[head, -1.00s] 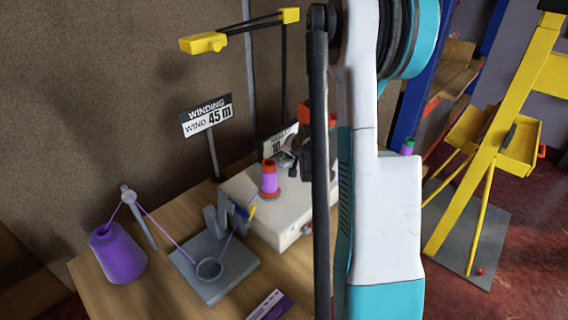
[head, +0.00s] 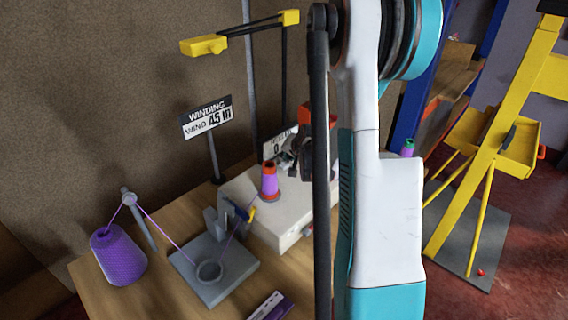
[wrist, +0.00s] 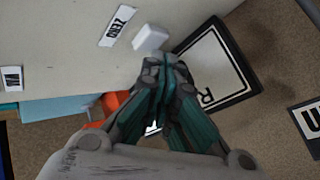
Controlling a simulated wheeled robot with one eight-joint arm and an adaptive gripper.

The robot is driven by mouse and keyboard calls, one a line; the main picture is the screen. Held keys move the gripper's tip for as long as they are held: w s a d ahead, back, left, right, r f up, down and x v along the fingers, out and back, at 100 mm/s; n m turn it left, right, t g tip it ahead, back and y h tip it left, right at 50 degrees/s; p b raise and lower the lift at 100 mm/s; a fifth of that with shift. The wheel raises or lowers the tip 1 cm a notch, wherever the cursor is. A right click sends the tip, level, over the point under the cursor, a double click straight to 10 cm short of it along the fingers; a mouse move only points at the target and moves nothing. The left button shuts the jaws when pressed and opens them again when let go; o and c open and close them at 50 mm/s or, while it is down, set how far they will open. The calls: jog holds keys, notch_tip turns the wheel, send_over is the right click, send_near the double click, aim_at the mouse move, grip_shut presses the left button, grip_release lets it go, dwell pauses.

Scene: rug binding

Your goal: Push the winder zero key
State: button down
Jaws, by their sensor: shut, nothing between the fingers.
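The winder (head: 248,205) is a pale box on the bench, with a purple-wound cone (head: 269,182) on top. Its small counter display (head: 277,147) shows a 0, partly covered by my gripper. In the wrist view the zero key (wrist: 151,38) is a small white block beside a ZERO label (wrist: 118,26) on the pale winder surface. My gripper (wrist: 166,66) is shut and empty, its fingertips close to the key; whether they touch it I cannot tell. In the head view my gripper (head: 288,162) is above the winder's back part, partly hidden by my arm.
A purple yarn cone (head: 118,255) and a grey guide plate (head: 215,268) stand on the wooden bench at left. A WINDING sign (head: 207,117) reading 45 m stands behind. The black-framed display panel (wrist: 216,65) is close beside my fingers. A yellow stand (head: 495,140) is at right.

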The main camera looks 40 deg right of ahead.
aim_at(287, 163)
jog(key=shift+r, duration=0.25)
jog(key=shift+r+p, duration=1.65)
jog(key=shift+r, duration=0.8)
